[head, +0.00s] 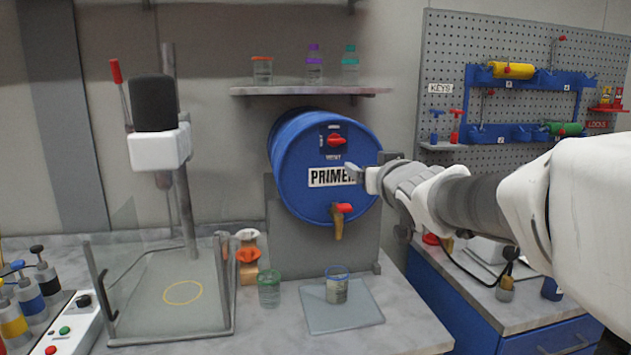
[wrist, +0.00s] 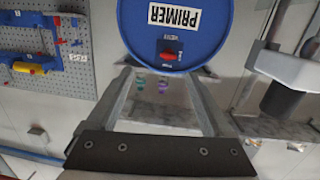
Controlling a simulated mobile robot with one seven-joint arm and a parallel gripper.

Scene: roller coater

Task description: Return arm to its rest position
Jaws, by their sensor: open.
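My arm reaches in from the right in the head view, with my gripper (head: 368,178) in front of the right side of the blue PRIMER drum (head: 300,165). Whether it touches the drum cannot be told. In the wrist view my gripper (wrist: 163,85) has its two fingers spread apart with nothing between them. The drum (wrist: 175,45) appears upside down beyond the fingertips there. The drum has a red knob (head: 336,140) on top and a red-handled tap (head: 340,212) below.
A jar (head: 337,290) stands on a plate (head: 360,315) under the tap, with a green-rimmed jar (head: 269,290) to its left. A press stand (head: 160,150) is at left. A shelf (head: 300,91) with bottles is above the drum. A pegboard (head: 450,60) hangs at right.

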